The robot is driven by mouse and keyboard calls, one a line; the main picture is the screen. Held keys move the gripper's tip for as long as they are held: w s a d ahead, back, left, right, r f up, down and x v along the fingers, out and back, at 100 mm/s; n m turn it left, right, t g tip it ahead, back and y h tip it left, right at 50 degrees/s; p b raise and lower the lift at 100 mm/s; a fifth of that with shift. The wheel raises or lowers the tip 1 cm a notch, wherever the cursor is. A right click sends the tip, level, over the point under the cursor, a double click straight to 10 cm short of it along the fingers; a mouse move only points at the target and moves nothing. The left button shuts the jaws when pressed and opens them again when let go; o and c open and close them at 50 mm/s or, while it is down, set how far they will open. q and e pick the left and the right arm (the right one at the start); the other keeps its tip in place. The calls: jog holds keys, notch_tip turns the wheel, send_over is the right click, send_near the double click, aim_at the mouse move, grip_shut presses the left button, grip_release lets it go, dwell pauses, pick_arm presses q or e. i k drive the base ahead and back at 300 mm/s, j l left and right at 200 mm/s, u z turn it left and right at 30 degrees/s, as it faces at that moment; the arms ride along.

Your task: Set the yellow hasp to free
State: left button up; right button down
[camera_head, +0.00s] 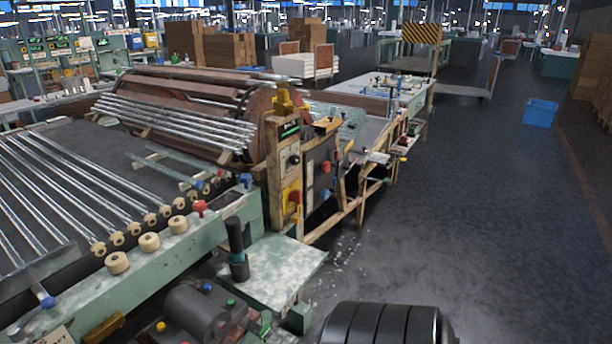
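A wooden control post (280,180) stands at the end of the glass tubing machine, in the middle of the view. A yellow fitting (284,100) sits on top of this post. Lower on the post is a yellow plate (291,200) with a red knob (295,197) on it. I cannot tell which of these yellow parts is the hasp, nor its setting. Another yellow piece (104,328) is low on the machine's front at the bottom left.
Glass tubes (60,185) lie on the machine bed, with cream rollers (149,242) along its front edge. A pale green shelf (275,268) juts out below the post, beside a black upright handle (236,245). The grey floor to the right is open, with a blue bin (541,113) further back.

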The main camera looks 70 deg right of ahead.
aim_at(295, 219)
jog(key=z, duration=2.05)
